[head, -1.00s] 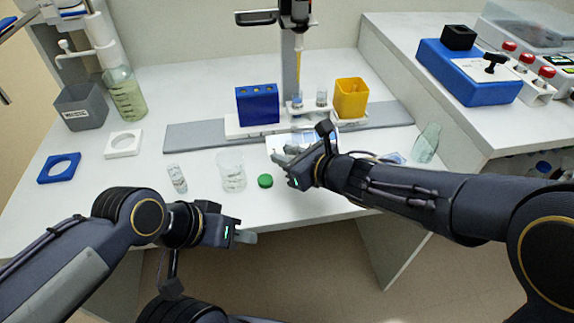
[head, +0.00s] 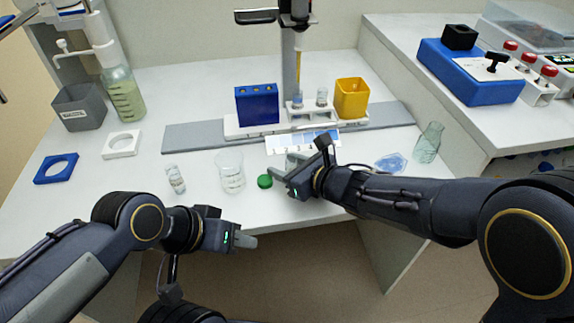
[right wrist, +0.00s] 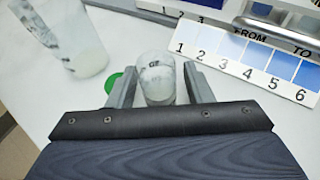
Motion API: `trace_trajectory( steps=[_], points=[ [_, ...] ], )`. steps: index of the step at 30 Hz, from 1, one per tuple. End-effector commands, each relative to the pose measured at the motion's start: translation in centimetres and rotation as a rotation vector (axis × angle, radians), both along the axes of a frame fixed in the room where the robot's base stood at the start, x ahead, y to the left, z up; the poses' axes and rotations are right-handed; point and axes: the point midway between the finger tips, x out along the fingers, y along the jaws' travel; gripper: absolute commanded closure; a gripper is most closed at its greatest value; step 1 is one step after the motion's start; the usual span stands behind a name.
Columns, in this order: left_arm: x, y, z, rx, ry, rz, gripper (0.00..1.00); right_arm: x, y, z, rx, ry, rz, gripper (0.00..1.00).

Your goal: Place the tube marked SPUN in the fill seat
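My right gripper (head: 287,168) is low over the table, its fingers apart, just right of a green cap (head: 265,181). In the right wrist view a small clear tube (right wrist: 157,78) with dark, unreadable marking shows between the fingers (right wrist: 160,82), with a gap at its right side; the head view does not show it clearly. Another small labelled tube (head: 175,180) stands at left; its writing is unreadable. Two tubes (head: 297,101) sit in the white holder (head: 300,117) below the dispenser tip. My left gripper (head: 240,241) hangs at the table's front edge; its finger gap is hidden.
A glass beaker (head: 231,173) stands between the left tube and the cap. A numbered card (head: 303,142) lies before the holder. A blue rack (head: 257,104) and yellow bin (head: 351,98) flank the dispenser.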

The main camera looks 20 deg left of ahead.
Motion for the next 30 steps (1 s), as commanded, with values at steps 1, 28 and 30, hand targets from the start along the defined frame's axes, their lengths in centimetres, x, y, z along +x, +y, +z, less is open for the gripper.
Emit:
trace_trajectory(
  steps=[1, 28, 30],
  points=[
    [0.0, 0.0, 0.0, 0.000, 0.000, 0.000, 0.62, 0.0, 0.0, 0.0, 0.000, 0.000, 0.000, 0.54],
    [0.0, 0.0, 1.6, 0.000, 0.000, 0.000, 0.62, -4.4, -9.8, 4.6, 0.001, 0.001, -0.002, 0.54],
    [0.0, 0.0, 1.6, 0.000, 0.000, 0.000, 0.62, -4.5, -10.1, 4.7, -0.001, 0.001, 0.000, 0.54]
  ],
)
